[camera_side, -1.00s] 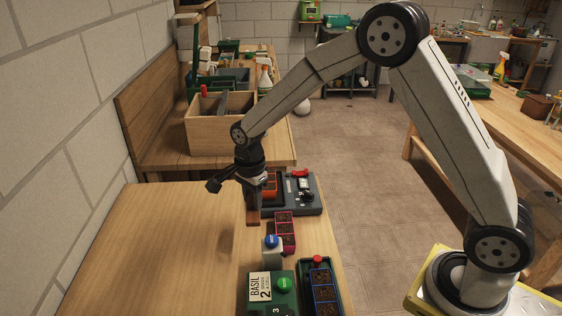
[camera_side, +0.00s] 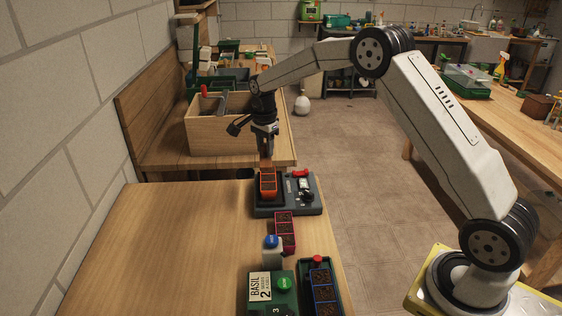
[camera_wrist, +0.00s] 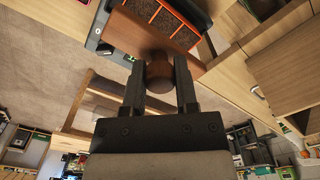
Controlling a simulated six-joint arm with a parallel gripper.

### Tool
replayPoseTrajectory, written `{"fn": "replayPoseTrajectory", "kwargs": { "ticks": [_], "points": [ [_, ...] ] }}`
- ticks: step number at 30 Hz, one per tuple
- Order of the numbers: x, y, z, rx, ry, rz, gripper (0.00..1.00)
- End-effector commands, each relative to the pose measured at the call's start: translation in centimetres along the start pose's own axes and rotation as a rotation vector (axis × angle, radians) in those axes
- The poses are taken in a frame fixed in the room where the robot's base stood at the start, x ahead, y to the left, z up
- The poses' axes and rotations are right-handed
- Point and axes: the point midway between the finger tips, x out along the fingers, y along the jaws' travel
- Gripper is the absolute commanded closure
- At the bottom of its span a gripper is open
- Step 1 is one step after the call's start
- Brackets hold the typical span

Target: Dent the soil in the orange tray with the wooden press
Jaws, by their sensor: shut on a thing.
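My gripper (camera_side: 265,140) is shut on the wooden press, gripping its round knob (camera_wrist: 159,70) in the wrist view. The brown block of the wooden press (camera_side: 266,162) hangs below the fingers, at the far end of the orange tray. The orange tray (camera_side: 268,198) sits on the dark device, with cells of dark soil. In the wrist view, the orange tray (camera_wrist: 190,42) shows just past the press block (camera_wrist: 136,34). I cannot tell whether the press touches the tray or its soil.
The dark grey device (camera_side: 310,209) has a red part. Nearer are a pink-red tray (camera_side: 292,239), a blue-topped item (camera_side: 271,243), a green BASIL box (camera_side: 284,301) and a dark green tray holder (camera_side: 304,287). A wooden crate (camera_side: 220,137) stands behind. The table's left side is clear.

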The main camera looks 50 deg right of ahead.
Motion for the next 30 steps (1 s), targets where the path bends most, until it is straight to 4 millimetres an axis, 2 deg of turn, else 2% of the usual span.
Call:
{"fn": "replayPoseTrajectory", "kwargs": {
  "ticks": [5, 16, 30],
  "points": [
    [-0.4, -0.4, -1.2, 0.0, 0.0, 0.0, 1.0],
    [-0.1, -0.4, -1.2, 0.0, 0.0, 0.001, 1.0],
    [2.6, -0.4, -1.2, 0.0, 0.0, 0.001, 1.0]
  ]
}}
